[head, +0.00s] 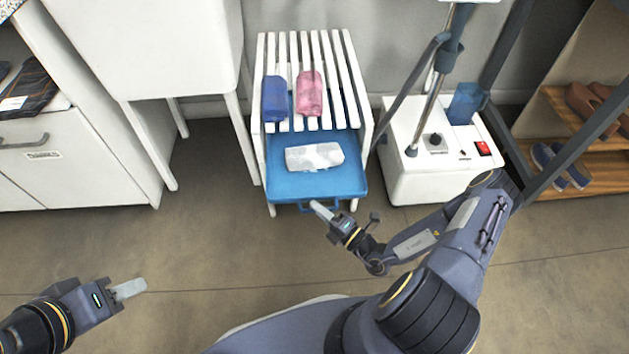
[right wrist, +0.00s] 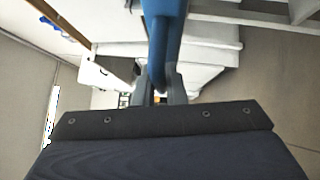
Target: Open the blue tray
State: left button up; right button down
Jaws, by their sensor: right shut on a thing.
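The blue tray (head: 345,183) sticks out toward me from under the white slatted rack (head: 352,80). A white and grey folded cloth (head: 314,157) lies in it. My right gripper (head: 322,210) is at the handle (head: 303,207) on the tray's front edge. In the right wrist view, its fingers (right wrist: 160,88) are shut on the blue handle bar (right wrist: 163,45). My left gripper (head: 130,289) is low at the left, over bare floor and far from the tray. Its fingers overlap in the picture, so I cannot tell whether it is open.
A blue roll (head: 274,99) and a pink roll (head: 310,94) lie on the slats. A white machine (head: 432,170) with a pole stands close on the right. White cabinets (head: 75,165) stand at the left. The floor (head: 200,255) in front is clear.

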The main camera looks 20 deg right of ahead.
jog(key=s+a+p, duration=0.1)
jog(key=s+a, duration=0.2)
jog(key=s, duration=0.8)
jog(key=shift+w, duration=0.1)
jog(key=c, duration=1.8)
grip_release()
jog(key=shift+o, duration=0.2)
jog(key=p+v, duration=0.1)
jog(key=v, duration=0.7)
